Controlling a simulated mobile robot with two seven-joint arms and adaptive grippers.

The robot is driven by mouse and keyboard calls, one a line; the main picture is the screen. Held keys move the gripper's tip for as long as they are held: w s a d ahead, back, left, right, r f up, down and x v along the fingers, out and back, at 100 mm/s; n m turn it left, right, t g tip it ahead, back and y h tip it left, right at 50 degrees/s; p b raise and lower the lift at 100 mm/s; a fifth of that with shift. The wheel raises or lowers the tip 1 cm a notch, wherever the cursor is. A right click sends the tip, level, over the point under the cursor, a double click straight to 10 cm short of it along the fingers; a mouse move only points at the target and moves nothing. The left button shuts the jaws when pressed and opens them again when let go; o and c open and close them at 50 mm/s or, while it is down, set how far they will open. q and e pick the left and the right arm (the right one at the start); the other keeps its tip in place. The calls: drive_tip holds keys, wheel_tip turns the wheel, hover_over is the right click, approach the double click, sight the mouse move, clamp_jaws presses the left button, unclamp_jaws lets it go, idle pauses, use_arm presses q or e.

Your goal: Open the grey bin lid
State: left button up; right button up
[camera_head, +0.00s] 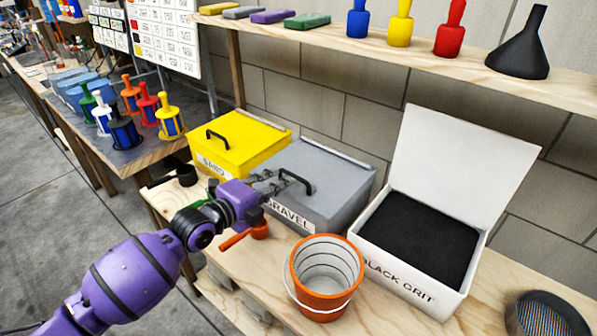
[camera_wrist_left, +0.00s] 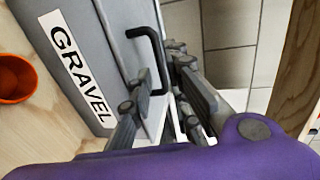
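The grey bin (camera_head: 330,208), labelled GRAVEL, stands on the wooden bench with its grey lid (camera_head: 325,163) closed. A black bar handle (camera_head: 304,183) is on the lid. In the left wrist view the handle (camera_wrist_left: 150,45) rises near the fingertips, and its lower end shows in the gap between the fingers. My left gripper (camera_head: 277,183) is at the lid's left part, by the handle. In the wrist view its fingers (camera_wrist_left: 162,88) are apart. I cannot tell whether a finger touches the handle. My right gripper is not in view.
A yellow SAND bin (camera_head: 237,147) stands close on the left. On the right is a white BLACK GRIT bin (camera_head: 365,243), its lid up. An orange bucket (camera_head: 325,290) and a small orange scoop (camera_head: 240,237) are in front. A shelf (camera_head: 380,50) runs above.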

sight(292, 176)
use_arm(q)
drive_tip(key=x, duration=0.6)
drive_tip(key=shift+w+d, duration=0.15)
drive_tip(key=shift+d, duration=0.1)
clamp_jaws()
